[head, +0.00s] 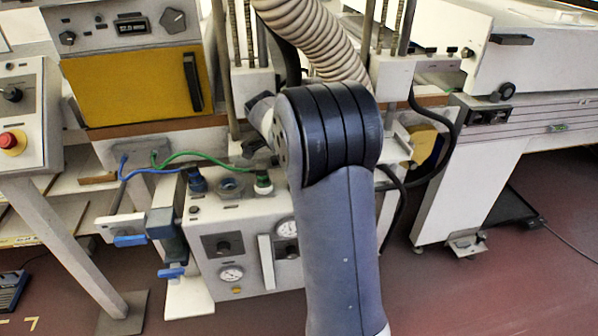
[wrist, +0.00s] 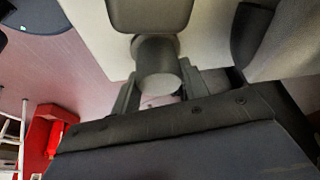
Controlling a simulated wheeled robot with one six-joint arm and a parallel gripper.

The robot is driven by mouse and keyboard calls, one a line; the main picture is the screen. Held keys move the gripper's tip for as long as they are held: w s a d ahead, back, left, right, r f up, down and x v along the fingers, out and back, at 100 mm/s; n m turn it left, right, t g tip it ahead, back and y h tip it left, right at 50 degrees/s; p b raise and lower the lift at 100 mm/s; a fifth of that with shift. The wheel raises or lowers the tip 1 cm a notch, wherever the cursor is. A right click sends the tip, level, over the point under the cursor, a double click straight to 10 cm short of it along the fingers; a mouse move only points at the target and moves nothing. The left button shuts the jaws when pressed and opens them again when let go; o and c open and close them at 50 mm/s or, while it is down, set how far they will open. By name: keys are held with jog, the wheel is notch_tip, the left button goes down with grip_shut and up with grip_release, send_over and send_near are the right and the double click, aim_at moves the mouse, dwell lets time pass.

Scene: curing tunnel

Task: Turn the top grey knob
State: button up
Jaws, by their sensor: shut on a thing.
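In the wrist view, a grey knob (wrist: 157,62) with a short round body stands out below a dark grey block, in front of a pale panel. My gripper (wrist: 161,84) has one finger on each side of the knob and is shut on it. The palm covers the lower part of the wrist view. In the head view my arm fills the middle and hides the fingers and the held knob. I cannot tell the knob's turn angle.
A white box (head: 205,212) with gauges and blue and green cables stands low behind my arm. A ribbed hose (head: 322,38) hangs above the arm. A yellow-fronted unit (head: 135,85) is at left.

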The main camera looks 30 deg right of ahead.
jog(key=o, duration=1)
jog(key=shift+c, duration=0.2)
jog(key=p+v, duration=0.1)
jog(key=v, duration=0.9)
jog(key=shift+r, duration=0.4)
jog(key=shift+a, duration=0.1)
jog(key=b+x, duration=0.1)
jog(key=x, duration=1)
jog(key=shift+a, duration=0.1)
